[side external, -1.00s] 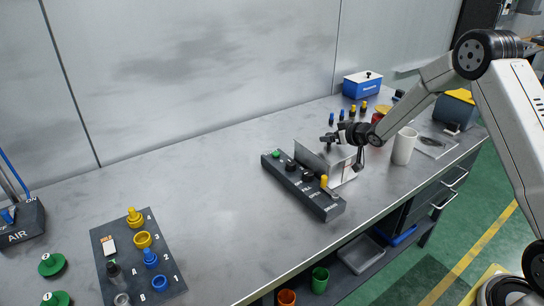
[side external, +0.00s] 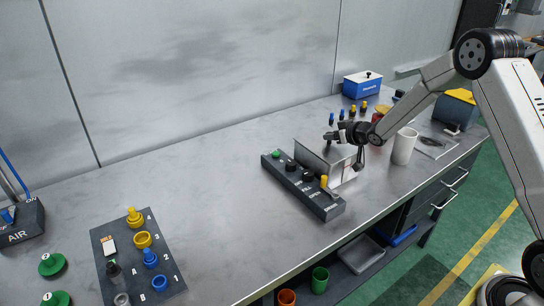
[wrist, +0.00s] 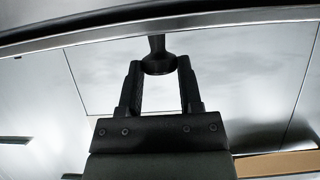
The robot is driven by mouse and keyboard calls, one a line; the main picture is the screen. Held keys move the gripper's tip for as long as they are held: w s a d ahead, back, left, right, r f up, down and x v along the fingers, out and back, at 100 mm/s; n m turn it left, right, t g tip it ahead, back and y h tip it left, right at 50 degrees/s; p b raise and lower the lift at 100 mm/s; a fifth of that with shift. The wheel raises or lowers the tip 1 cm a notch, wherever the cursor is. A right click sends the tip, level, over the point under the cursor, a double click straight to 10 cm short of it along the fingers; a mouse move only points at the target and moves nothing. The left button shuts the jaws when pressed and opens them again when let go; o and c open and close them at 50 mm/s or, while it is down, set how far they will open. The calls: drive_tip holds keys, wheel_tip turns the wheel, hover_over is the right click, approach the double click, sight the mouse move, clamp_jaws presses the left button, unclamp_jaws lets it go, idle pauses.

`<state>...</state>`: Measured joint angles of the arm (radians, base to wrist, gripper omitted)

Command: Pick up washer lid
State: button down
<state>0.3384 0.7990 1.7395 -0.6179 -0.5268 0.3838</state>
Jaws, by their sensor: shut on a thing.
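The washer is a small metal box (side external: 347,176) behind the dark control panel, right of the bench's middle. A grey plate, seemingly the washer lid (side external: 311,159), stands tilted at the box's left side in the side view. My gripper (side external: 331,137) is level, just above and behind the box. In the wrist view my gripper (wrist: 159,66) is shut on a black knob (wrist: 157,63) with a flared end, between both fingertips. A curved metal edge crosses the top of that view by the knob's stem. How the knob joins the plate is hidden.
The dark control panel (side external: 303,186) with knobs lies in front of the box. A white cup (side external: 403,146) and a red container (side external: 382,113) stand to the right. Small blue and yellow parts and a blue box (side external: 362,84) are behind. The bench's left middle is clear.

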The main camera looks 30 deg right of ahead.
drive_tip(key=shift+r, duration=0.55)
wheel_tip(320, 180, up, 2)
drive_tip(key=a+r+v, duration=0.1)
drive_tip(key=v, duration=0.7)
drive_tip(key=w+a+v, duration=0.1)
drive_tip(key=a+v, duration=0.1)
drive_tip(key=v, duration=0.6)
drive_tip(key=shift+s+r, duration=0.3)
drive_tip(key=shift+r, duration=0.2)
